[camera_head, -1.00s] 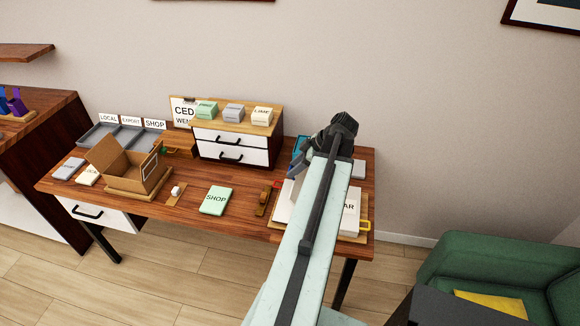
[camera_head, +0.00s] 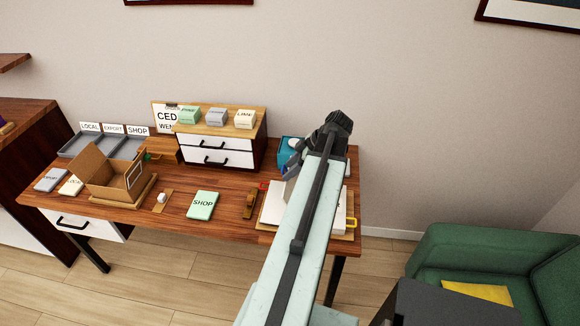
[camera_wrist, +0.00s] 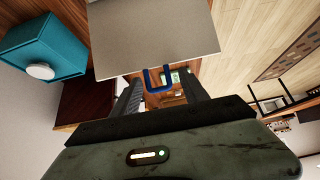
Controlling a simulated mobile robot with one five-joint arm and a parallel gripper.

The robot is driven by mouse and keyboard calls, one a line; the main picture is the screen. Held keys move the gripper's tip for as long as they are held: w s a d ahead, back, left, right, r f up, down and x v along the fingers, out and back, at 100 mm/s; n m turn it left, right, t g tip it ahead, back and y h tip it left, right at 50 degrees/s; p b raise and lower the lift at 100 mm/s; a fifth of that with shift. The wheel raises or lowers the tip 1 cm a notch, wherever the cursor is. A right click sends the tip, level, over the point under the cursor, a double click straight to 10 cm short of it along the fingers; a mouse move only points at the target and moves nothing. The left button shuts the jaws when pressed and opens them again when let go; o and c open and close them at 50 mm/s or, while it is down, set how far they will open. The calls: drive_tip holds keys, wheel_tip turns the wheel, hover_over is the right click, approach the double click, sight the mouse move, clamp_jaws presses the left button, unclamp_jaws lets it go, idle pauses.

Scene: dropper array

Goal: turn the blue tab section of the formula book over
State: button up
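The formula book (camera_head: 272,207) lies open at the right end of the desk, partly hidden by my arm. A yellow tab (camera_head: 351,222) sticks out on its right and a red tab (camera_head: 263,186) shows at its left. In the wrist view a pale grey page section (camera_wrist: 150,38) reaches toward my gripper (camera_wrist: 163,92). The blue tab (camera_wrist: 157,80) on its edge appears between my two parted fingers. I cannot tell whether the fingers touch it. My gripper is open. The head view does not show the blue tab clearly.
A teal box with a white knob (camera_head: 285,154) stands behind the book; it also shows in the wrist view (camera_wrist: 50,48). A drawer unit (camera_head: 216,148) stands at the back.

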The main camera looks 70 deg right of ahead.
drive_tip(key=shift+s+d+r+p, duration=0.1)
drive_tip(key=shift+s+r+p, duration=0.05)
drive_tip(key=shift+r+p, duration=0.4)
drive_tip(key=p+v, duration=0.5)
drive_tip(key=v, duration=0.1)
drive_tip(key=shift+s+r, duration=0.15)
drive_tip(key=shift+s, duration=0.15)
